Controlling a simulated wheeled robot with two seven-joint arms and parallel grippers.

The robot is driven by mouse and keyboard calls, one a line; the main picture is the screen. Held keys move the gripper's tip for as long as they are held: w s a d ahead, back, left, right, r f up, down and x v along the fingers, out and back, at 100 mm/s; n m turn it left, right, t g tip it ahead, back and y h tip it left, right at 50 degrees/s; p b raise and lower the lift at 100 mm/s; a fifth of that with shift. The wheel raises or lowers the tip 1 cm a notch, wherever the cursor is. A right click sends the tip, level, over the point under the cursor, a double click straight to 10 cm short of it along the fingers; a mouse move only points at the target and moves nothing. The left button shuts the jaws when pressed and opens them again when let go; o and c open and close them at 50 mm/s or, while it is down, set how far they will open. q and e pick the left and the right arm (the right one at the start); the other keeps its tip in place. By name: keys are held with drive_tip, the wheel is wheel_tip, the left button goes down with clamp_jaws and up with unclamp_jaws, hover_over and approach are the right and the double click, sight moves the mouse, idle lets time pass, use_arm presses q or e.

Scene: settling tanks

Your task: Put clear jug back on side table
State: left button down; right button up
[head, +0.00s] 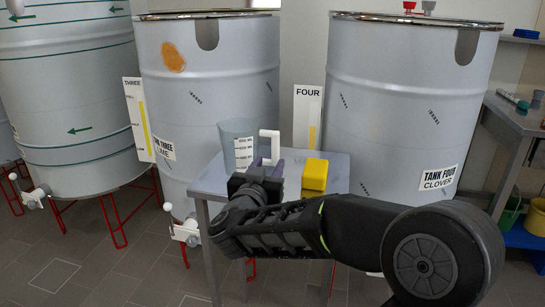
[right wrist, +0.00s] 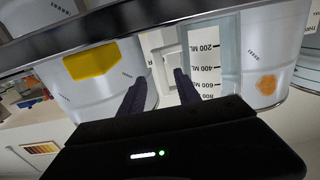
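The clear jug (head: 236,139) has a dark volume scale and a white handle (head: 269,145). It appears to stand upright on the grey side table (head: 338,180), near its back left; its base is partly hidden by my right gripper in the head view. My right gripper (head: 266,166) is in front of the handle with its fingers apart. In the right wrist view, which is upside down, the jug (right wrist: 217,55) and its handle (right wrist: 152,50) lie just beyond the open fingertips (right wrist: 160,78). I see no firm grip on the handle. My left gripper is out of view.
A yellow block (head: 315,174) sits on the table to the right of the jug. Tank three (head: 215,90) and tank four (head: 410,100) stand close behind the table. A metal bench (head: 517,118) is at the far right, with buckets below it.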

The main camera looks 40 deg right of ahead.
drive_tip(key=v, duration=0.6)
drive_tip(key=shift+s+a+p, duration=0.2)
drive_tip(key=shift+a+p, duration=0.1)
drive_tip(key=shift+p, duration=0.1)
